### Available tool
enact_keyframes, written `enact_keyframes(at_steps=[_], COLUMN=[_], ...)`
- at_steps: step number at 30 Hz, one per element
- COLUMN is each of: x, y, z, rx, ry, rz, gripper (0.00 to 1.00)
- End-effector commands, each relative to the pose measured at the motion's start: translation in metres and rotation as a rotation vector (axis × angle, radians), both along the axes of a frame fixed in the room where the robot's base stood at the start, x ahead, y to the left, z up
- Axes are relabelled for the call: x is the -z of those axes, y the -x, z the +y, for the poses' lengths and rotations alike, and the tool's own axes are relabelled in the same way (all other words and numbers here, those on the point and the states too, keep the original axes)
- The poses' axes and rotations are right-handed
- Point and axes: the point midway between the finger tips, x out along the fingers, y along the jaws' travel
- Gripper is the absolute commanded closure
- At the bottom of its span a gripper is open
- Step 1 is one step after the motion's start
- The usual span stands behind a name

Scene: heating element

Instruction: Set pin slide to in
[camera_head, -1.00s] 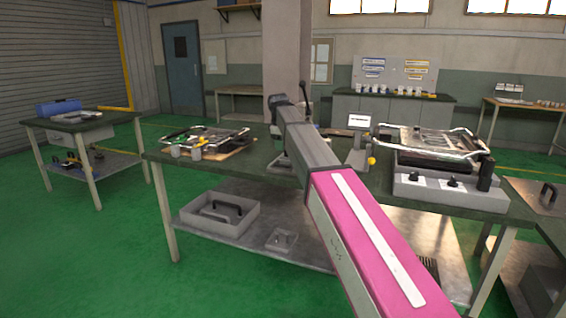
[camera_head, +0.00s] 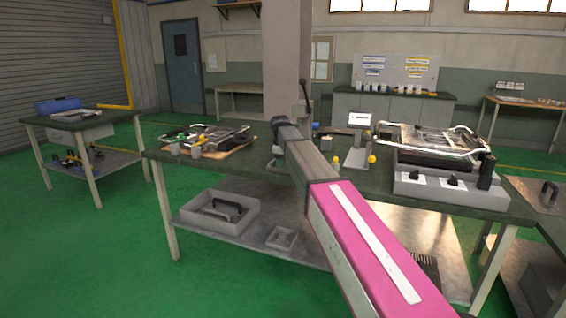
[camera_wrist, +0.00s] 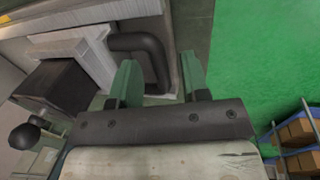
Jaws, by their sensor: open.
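My gripper (camera_wrist: 159,80) shows in the wrist view with two green fingers, apart and with nothing clamped between them. A black curved bar (camera_wrist: 145,50) lies just beyond the fingertips, partly between them in the picture; I cannot tell if they touch. Beside it are a pale ribbed block (camera_wrist: 75,50) and a black block (camera_wrist: 58,84). I cannot tell which part is the pin slide. In the head view my arm reaches over the bench (camera_head: 250,172) toward a fixture with an upright black lever (camera_head: 304,90); the gripper itself is hidden there.
A stand with a small display (camera_head: 358,121) and yellow knobs is right of my arm. A grey heating unit (camera_head: 450,185) with metal handles stands further right. A metal frame (camera_head: 215,135) lies on the left. A black ball knob (camera_wrist: 23,137) shows at the wrist view's left.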

Motion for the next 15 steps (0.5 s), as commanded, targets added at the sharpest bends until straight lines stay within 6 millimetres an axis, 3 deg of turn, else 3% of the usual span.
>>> enact_keyframes(at_steps=[7, 11, 15], x=[0.0007, 0.0006, 0.0006], y=[0.0000, 0.0000, 0.0000], z=[0.0000, 0.0000, 0.0000], rx=[0.000, 0.000, 0.000], ry=[0.000, 0.000, 0.000], rz=[0.000, 0.000, 0.000], gripper=[0.58, 1.00, 1.00])
